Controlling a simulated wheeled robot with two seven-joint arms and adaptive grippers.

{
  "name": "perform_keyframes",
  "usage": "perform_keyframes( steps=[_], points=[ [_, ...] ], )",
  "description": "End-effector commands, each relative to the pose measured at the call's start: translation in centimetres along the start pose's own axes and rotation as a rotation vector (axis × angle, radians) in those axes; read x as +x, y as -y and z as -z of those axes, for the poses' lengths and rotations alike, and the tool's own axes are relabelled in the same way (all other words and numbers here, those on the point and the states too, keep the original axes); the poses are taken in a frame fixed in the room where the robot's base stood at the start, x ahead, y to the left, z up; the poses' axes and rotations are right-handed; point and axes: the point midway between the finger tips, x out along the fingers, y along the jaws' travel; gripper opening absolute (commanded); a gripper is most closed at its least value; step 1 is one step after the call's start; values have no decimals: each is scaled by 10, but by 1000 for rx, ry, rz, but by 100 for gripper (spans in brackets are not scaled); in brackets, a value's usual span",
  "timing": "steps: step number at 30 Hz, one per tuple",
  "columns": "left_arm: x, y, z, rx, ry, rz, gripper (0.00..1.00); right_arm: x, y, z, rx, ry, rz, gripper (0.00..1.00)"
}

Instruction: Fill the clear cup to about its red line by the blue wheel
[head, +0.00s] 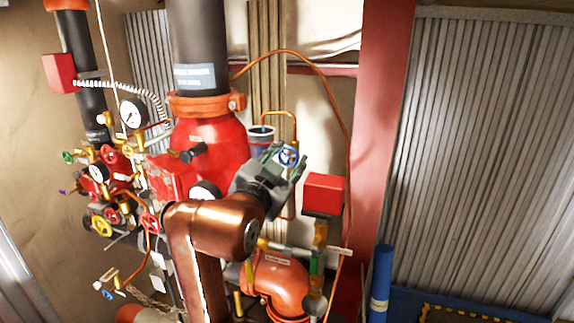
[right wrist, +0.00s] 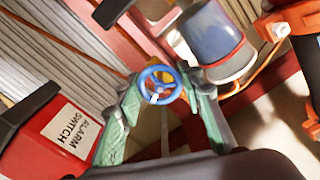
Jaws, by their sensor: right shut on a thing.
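The blue wheel (head: 288,156) is a small spoked handwheel right of the red riser body. In the right wrist view the wheel (right wrist: 157,85) sits between my green fingertips. My right gripper (head: 276,166) is shut on it. The clear cup (head: 261,133) stands just behind and left of the wheel, below a bent copper pipe (head: 282,113). In the right wrist view the cup (right wrist: 208,36) shows a blue-grey part, a red band and a paler part. I cannot tell the water level surely. My left gripper is out of view.
A red alarm switch box (head: 324,194) is close to the right gripper; it also shows in the wrist view (right wrist: 62,140). Gauges and several coloured valve wheels (head: 102,225) crowd the left. A red post (head: 378,130) stands at the right.

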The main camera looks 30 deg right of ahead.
Motion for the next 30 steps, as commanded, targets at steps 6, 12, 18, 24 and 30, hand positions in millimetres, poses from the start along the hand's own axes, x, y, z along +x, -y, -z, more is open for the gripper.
perform_keyframes(
  steps=[6, 12, 18, 24, 30],
  points=[
    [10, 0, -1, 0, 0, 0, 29, 0, 0, 0, 131, 0, 1, 10],
    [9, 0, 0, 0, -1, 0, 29, 0, 0, 1, 138, 0, 0, 10],
    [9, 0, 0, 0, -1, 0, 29, 0, 0, 1, 136, 0, 1, 43],
    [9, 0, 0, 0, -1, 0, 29, 0, 0, 0, 135, 0, 0, 43],
    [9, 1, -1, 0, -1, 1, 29, -10, 1, 0, 135, 0, 2, 43]
  ],
)
